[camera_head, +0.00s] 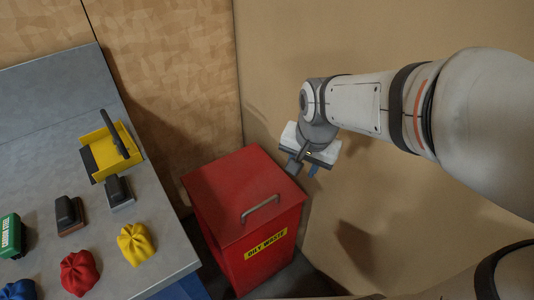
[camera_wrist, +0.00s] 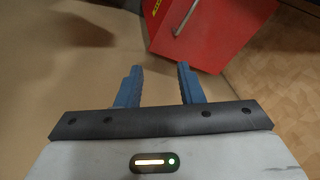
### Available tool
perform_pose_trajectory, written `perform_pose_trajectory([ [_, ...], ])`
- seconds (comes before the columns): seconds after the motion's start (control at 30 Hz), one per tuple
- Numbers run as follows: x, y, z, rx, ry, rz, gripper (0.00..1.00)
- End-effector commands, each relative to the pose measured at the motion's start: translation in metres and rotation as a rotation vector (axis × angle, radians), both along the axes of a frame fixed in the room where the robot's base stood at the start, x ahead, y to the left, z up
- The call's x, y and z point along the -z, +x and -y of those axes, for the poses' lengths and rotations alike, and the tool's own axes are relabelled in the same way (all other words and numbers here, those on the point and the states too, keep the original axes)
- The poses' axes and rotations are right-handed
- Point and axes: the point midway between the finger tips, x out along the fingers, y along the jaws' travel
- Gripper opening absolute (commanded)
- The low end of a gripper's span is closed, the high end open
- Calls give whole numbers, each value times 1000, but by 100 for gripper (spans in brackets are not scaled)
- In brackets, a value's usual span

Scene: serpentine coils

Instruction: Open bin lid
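The red bin (camera_head: 236,200) stands on the floor against the wall, with a yellow "OILY WASTE" label (camera_head: 266,244) on its front. Its flat red lid (camera_head: 228,185) is shut and has a grey bar handle (camera_head: 260,208) near the front edge. My gripper (camera_head: 302,168) is beside the bin's right back side in the head view, apart from the handle. In the wrist view, my gripper's two blue fingers (camera_wrist: 160,84) are spread with nothing between them. The red bin (camera_wrist: 218,32) and its handle (camera_wrist: 187,18) show beyond the fingertips, at the upper right.
A grey workbench (camera_head: 165,238) stands left of the bin. It holds a yellow dustpan-like tray (camera_head: 128,148), black-topped brushes or blocks (camera_head: 68,212), a green box (camera_head: 10,236), and red (camera_head: 79,272) and yellow (camera_head: 135,243) cloths. A tan wall (camera_head: 400,215) is close on the right.

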Motion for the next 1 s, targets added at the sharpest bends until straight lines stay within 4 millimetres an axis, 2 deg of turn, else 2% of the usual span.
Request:
perform_pose_trajectory([
  [0.03,47,14,-10,57,20,-19,34],
  [0.2,129,54,-43,275,88,-62,34],
  [0.33,177,74,-64,406,125,-87,34],
  [0.4,194,82,-72,457,137,-97,34],
  [0.53,212,89,-81,515,152,-106,34],
  [0.67,223,92,-84,532,155,-111,34],
  [1.0,274,99,-90,529,153,-113,34],
])
